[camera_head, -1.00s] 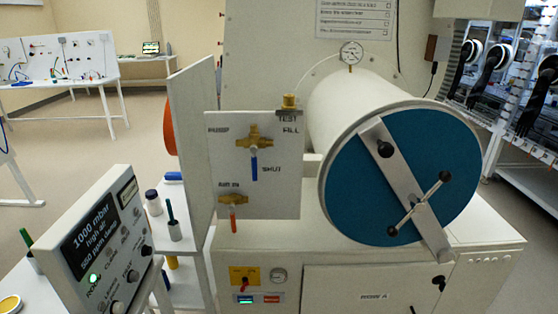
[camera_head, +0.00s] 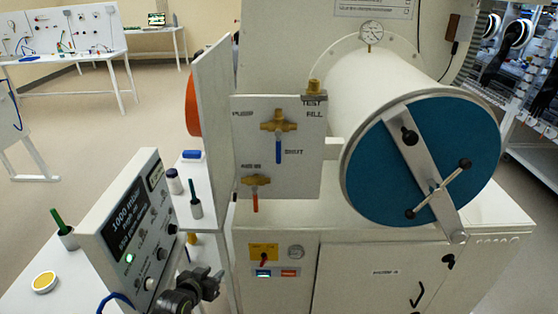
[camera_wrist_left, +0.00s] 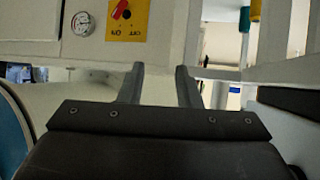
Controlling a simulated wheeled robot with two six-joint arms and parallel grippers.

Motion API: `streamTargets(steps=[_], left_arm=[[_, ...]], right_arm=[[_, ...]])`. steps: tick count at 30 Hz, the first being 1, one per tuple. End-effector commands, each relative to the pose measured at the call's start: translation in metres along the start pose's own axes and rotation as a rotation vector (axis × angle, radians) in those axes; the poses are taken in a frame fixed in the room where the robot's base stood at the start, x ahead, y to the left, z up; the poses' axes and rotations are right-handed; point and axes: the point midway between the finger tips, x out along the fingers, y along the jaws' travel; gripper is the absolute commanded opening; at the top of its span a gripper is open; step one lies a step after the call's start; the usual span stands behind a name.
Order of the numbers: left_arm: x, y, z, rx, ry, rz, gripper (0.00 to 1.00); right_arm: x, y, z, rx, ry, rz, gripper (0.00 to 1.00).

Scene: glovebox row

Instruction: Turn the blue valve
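The blue valve is a brass body with a blue lever (camera_head: 278,150) on a white upright panel in the head view. Its lever hangs straight down beside the SHUT label. A second brass valve with a red lever (camera_head: 255,202) sits below it, also pointing down. My left gripper (camera_head: 207,284) is at the bottom of the head view, below and to the left of the blue valve and well apart from it. In the left wrist view its two fingers (camera_wrist_left: 160,84) stand apart with nothing between them. The blue valve does not show there. My right gripper is not in view.
A control box (camera_head: 130,230) with a display stands left of my left gripper. A white upright board (camera_head: 212,125) is left of the valve panel. The blue round chamber door (camera_head: 425,160) with its bar handle is to the right. A yellow plate with a red knob (camera_head: 264,252) is below.

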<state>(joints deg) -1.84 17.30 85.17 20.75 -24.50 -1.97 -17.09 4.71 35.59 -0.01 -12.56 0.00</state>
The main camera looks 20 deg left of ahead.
Motion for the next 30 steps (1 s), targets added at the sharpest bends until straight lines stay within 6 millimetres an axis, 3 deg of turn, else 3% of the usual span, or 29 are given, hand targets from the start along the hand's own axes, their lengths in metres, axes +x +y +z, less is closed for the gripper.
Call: streamTargets(steps=[1,3,6,10,13,18,23,30], left_arm=[[-0.01,0.009,-0.058,0.012,0.084,0.034,0.31],[-0.026,0.024,-0.122,0.023,0.184,0.084,0.31],[-0.058,0.047,-0.199,0.048,0.311,0.158,0.31],[-0.101,0.075,-0.269,0.083,0.436,0.243,0.31],[-0.125,0.09,-0.298,0.103,0.495,0.288,0.31],[-0.139,0.1,-0.315,0.117,0.529,0.316,0.31],[-0.127,0.105,-0.324,0.114,0.531,0.317,0.31],[-0.093,0.119,-0.345,0.112,0.529,0.318,0.31]], right_arm=[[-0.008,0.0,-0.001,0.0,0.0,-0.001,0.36],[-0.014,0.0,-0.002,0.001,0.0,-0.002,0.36],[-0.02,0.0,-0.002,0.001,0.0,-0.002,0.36],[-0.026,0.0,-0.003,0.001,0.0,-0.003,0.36],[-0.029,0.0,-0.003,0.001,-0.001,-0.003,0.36],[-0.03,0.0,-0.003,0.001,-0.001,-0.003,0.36],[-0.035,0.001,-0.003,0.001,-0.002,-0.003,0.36],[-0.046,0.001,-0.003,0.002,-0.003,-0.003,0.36]])
